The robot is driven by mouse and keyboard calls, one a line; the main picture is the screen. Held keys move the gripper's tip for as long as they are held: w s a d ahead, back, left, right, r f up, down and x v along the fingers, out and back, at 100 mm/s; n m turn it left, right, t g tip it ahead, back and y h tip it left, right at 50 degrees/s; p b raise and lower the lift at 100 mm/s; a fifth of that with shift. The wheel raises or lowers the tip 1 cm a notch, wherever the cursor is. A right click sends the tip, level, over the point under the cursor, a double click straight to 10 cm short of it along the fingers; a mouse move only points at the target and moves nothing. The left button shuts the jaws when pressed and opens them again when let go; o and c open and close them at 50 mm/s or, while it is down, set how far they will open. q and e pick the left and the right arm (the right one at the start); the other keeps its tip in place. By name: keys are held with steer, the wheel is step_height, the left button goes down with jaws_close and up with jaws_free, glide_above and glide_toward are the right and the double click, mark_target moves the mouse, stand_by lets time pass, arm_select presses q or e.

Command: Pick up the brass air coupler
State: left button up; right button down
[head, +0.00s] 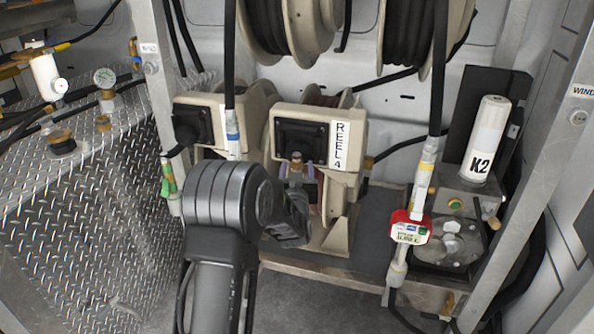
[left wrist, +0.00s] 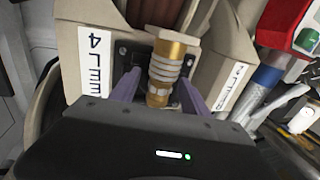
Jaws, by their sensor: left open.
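The brass air coupler (left wrist: 166,68) is gold at its ends with pale silvery rings around its middle. It sits at the dark plate on the front of the beige REEL 4 housing (left wrist: 88,45). In the head view only a small part of the coupler (head: 296,158) shows, above my left gripper (head: 297,170). In the left wrist view my left gripper (left wrist: 158,92) is open, with one purple finger on each side of the coupler. I cannot tell whether either finger touches it. The coupler's lower end is partly hidden by the gripper body. My right gripper is not in view.
A second beige reel housing (head: 201,112) stands to the left. Hose reels (head: 290,30) hang above. To the right are a hose with a red meter (head: 409,228) and a white K2 canister (head: 487,138). A metal post (head: 530,170) borders the right.

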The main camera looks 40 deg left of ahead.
arm_select(q)
jaws_close()
stand_by(0.7)
